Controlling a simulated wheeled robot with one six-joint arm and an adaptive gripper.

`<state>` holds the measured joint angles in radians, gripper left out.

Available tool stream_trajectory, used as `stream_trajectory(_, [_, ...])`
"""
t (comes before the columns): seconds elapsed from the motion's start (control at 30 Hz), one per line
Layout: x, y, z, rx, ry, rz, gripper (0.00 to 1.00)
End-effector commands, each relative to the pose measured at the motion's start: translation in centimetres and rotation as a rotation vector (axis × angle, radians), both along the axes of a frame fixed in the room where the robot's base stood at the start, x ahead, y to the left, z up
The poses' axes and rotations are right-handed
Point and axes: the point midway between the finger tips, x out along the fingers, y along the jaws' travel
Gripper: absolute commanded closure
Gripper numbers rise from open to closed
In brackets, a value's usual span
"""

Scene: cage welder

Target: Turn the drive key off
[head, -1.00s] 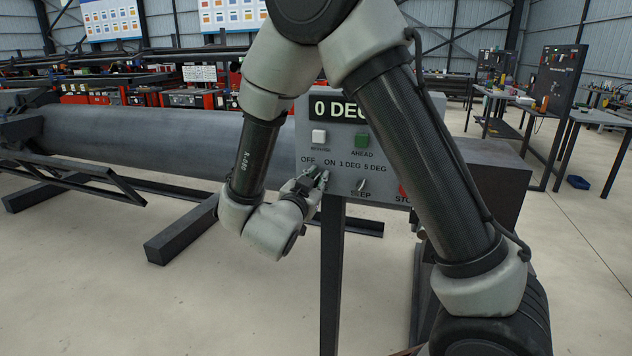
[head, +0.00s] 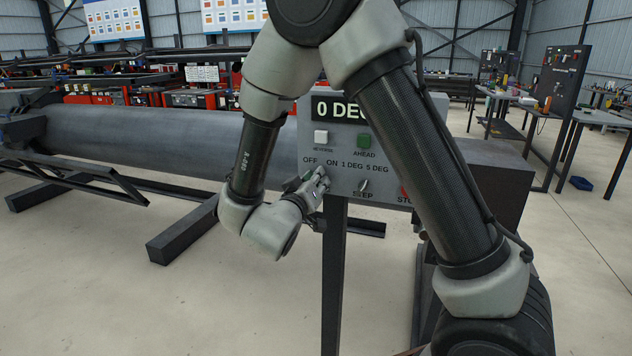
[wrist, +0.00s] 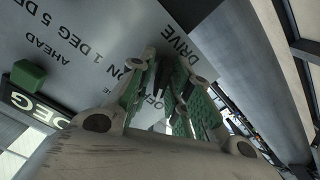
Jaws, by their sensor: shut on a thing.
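The drive key (wrist: 163,78) is a dark piece between the green-padded fingers of my gripper (wrist: 168,72) in the wrist view. The printed words DRIVE, ON and OFF are around it, and the fingers partly cover OFF. In the head view my gripper (head: 319,181) is at the lower left of the grey control panel (head: 345,184), just below the OFF and ON labels. It is shut on the key there, and the fingers hide the key. The exact angle of the key is hard to tell.
The panel also has a white button (head: 320,136), a green AHEAD button (head: 364,140), a STEP switch (head: 363,186) and a red stop button (head: 405,191) partly behind my arm. A large grey pipe (head: 170,137) lies behind. The floor in front is clear.

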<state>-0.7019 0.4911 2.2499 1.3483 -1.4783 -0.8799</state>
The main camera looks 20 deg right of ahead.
Motion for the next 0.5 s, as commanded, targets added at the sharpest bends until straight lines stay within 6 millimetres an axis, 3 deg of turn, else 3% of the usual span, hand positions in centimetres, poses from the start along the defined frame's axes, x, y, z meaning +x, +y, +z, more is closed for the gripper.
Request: stream_trajectory(0.5, [-0.03, 0.04, -0.15, -0.04, 0.033, 0.0, 1.0])
